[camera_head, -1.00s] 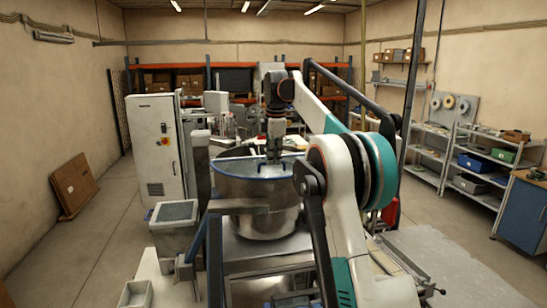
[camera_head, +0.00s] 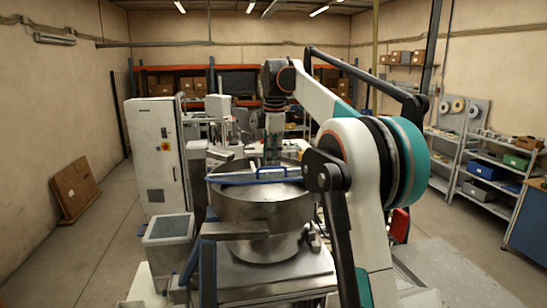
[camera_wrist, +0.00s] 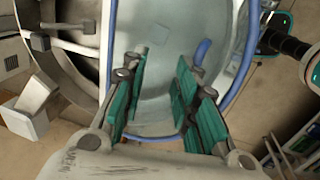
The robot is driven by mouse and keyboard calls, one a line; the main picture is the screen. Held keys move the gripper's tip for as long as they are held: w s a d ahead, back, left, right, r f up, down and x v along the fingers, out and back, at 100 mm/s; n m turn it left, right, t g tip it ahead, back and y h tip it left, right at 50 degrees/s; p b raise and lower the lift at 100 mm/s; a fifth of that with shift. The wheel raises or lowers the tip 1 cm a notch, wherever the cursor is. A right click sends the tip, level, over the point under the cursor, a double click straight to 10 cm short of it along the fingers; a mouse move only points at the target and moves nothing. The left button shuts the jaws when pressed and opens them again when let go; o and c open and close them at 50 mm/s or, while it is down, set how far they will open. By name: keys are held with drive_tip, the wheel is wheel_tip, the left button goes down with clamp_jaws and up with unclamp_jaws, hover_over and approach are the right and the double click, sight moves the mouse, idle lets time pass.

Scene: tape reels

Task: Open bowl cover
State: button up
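The steel bowl (camera_head: 258,207) stands on a machine in the middle of the head view. The bowl cover (camera_wrist: 150,60) is a clear sheet with a blue rim (camera_wrist: 243,70), and it fills the middle of the wrist view. A blue bar also shows in the wrist view (camera_wrist: 203,50), beyond the right finger. My gripper (camera_wrist: 157,80) points down over the cover. Its teal fingers are apart with nothing gripped between them. Fingertip contact is unclear.
A white cabinet (camera_head: 158,155) stands left of the bowl. A grey-topped box (camera_head: 169,237) is at the front left. Shelves (camera_head: 490,165) and a blue workbench (camera_head: 528,222) stand at the right. Open floor lies at the left.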

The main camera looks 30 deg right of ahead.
drive_tip(key=s, duration=0.1)
drive_tip(key=s+a+r, duration=0.1)
drive_tip(key=shift+s+a+r, duration=0.15)
drive_tip(key=shift+s+a, duration=0.1)
drive_tip(key=shift+s, duration=0.05)
drive_tip(key=shift+w+d+f, duration=0.2)
drive_tip(key=shift+w+d, duration=0.25)
drive_tip(key=shift+w, duration=0.25)
drive_tip(key=shift+w+r, duration=0.1)
drive_tip(key=shift+r, duration=0.2)
drive_tip(key=s+a+r, duration=0.1)
drive_tip(key=s+r, duration=0.2)
drive_tip(key=r, duration=0.8)
drive_tip(key=shift+s+a+r, duration=0.25)
drive_tip(key=shift+s, duration=0.15)
drive_tip(key=shift+s+a+r, duration=0.1)
drive_tip(key=shift+s, duration=0.05)
drive_tip(key=shift+c, duration=0.6)
